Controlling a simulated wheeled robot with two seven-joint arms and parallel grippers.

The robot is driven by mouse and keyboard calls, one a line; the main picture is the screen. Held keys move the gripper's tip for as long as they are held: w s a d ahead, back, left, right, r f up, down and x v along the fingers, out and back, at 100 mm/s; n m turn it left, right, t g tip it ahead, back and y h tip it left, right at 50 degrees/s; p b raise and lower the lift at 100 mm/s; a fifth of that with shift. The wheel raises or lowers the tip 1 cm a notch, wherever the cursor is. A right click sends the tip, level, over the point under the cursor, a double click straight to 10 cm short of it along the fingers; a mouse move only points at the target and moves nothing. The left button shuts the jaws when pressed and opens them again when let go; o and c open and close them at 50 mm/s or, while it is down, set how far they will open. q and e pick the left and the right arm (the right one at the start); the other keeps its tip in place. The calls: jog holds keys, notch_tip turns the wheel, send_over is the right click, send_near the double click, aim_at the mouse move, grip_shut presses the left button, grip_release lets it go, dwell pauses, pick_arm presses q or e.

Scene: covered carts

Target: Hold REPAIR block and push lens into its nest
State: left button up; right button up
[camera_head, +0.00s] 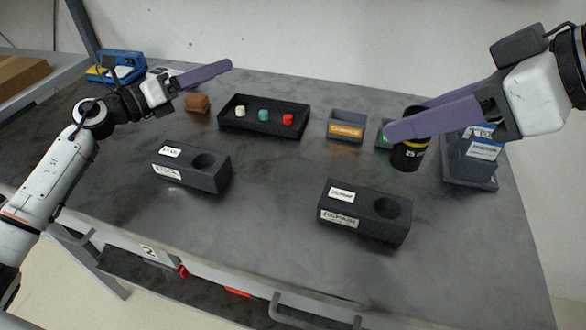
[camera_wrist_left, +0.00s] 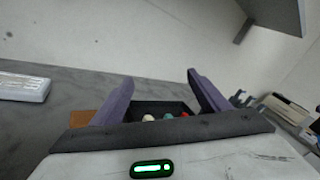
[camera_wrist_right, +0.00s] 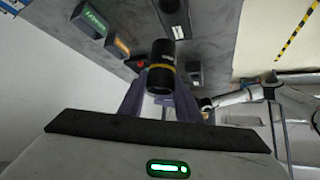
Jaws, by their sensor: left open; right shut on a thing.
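The dark REPAIR block (camera_head: 350,222) stands at the front right of the table, with a round empty nest (camera_head: 388,208) in its top. My right gripper (camera_head: 415,125) is shut on the lens (camera_head: 407,156), a black cylinder with a yellow band marked 25. It holds the lens upright behind the REPAIR block, to the upper right of it. The lens also shows between the fingers in the right wrist view (camera_wrist_right: 161,68). My left gripper (camera_head: 204,77) is open and empty above the back left of the table, far from the REPAIR block.
A second dark block (camera_head: 205,180) with an empty hole stands left of the REPAIR block. A black tray (camera_head: 263,130) with white, teal and red pieces, an orange-labelled bin (camera_head: 346,127), a green-labelled bin (camera_head: 384,135) and a grey stand (camera_head: 470,165) line the back. The table's middle is clear.

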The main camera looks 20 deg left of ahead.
aim_at(357, 208)
pick_arm(q)
jog(key=s+d+f+m+g+h, duration=0.1)
jog(key=s+d+m+g, duration=0.2)
jog(key=d, duration=0.4)
jog(key=s+d+f+m+g+h, duration=0.1)
jog(key=s+d+m+g+h, duration=0.1)
jog(key=s+d+m+g, duration=0.2)
jog(key=s+d+f+m+g+h, duration=0.1)
jog(key=s+d+m+g+h, duration=0.1)
jog(key=s+d+m+g, duration=0.2)
jog(key=shift+s+d+f+m+g, duration=0.1)
jog(key=shift+d+m+g, duration=0.15)
jog(key=shift+d+m, duration=0.85)
jog(key=shift+d+f+m+g, duration=0.1)
jog(key=shift+d+m+g, duration=0.25)
jog(key=shift+d, duration=1.4)
jog(key=s+d+m+g, duration=0.1)
jog(key=s, duration=0.1)
jog(key=s+d+f+m+g, duration=0.1)
jog(key=s+m, duration=0.1)
jog(key=s+d+m+g, duration=0.1)
jog(key=s+m+g, duration=0.1)
jog(key=shift+s+d+f, duration=0.15)
jog(key=shift+d+f, duration=0.2)
jog(key=shift+f, duration=0.05)
jog(key=x, duration=1.1)
jog(key=shift+s+d+f, duration=0.1)
jog(key=shift+d+f, duration=0.15)
jog(key=shift+f, duration=0.1)
jog(key=shift+c, duration=0.5)
